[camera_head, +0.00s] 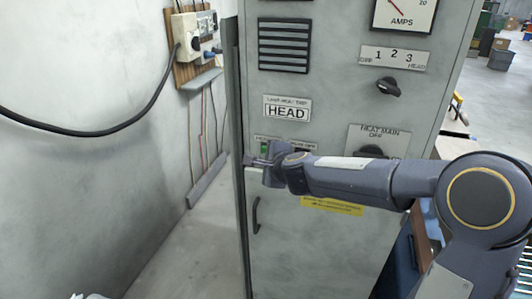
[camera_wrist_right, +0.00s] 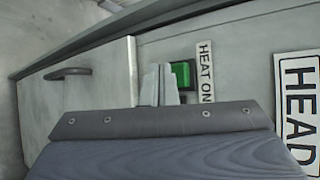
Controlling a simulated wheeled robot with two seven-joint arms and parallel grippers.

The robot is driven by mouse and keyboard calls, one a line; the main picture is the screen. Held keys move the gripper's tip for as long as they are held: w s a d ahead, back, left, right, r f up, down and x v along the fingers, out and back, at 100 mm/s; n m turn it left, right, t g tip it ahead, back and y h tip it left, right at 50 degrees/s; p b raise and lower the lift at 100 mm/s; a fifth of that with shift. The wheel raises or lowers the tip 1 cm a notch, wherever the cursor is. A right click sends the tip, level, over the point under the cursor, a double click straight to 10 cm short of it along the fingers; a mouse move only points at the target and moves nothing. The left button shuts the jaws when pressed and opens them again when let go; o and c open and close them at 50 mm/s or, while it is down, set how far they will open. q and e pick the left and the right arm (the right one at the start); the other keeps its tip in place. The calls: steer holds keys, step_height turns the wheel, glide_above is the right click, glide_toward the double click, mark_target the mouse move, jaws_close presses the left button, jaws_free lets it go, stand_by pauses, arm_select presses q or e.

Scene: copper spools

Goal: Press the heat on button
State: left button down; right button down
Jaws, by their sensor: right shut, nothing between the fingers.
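The heat on button is a green square in a dark frame on the grey cabinet's front. In the right wrist view the green button (camera_wrist_right: 181,74) sits beside its HEAT ON label (camera_wrist_right: 205,72). In the head view the green button (camera_head: 264,147) shows just above my right gripper (camera_head: 252,161), partly hidden. In the right wrist view the two pale fingers of the right gripper (camera_wrist_right: 158,85) are together and empty. Their tips overlap the button's near edge in the picture; I cannot tell whether they touch it. My left gripper is not seen.
The grey cabinet (camera_head: 290,225) carries a HEAD label (camera_head: 287,108), a rotary selector (camera_head: 376,87), a HEAT MAIN knob (camera_head: 371,151) and a door handle (camera_head: 256,215). A wall socket box (camera_head: 196,35) with a black cable (camera_head: 110,131) is at left. Floor left of the cabinet is clear.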

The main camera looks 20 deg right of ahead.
steer(key=shift+w+d, duration=0.1)
stand_by(0.5)
steer(key=shift+w+d, duration=0.15)
steer(key=shift+w, duration=0.1)
steer(key=shift+w+d, duration=0.25)
steer(key=shift+w, duration=0.15)
stand_by(0.8)
steer(key=shift+s+a, duration=0.1)
steer(key=shift+s, duration=0.05)
steer(key=shift+s+a, duration=0.4)
steer(key=shift+s, duration=0.2)
steer(key=shift+s+a, duration=0.7)
steer(key=shift+s, duration=0.35)
steer(key=shift+s+a, duration=0.7)
steer(key=shift+s, duration=0.35)
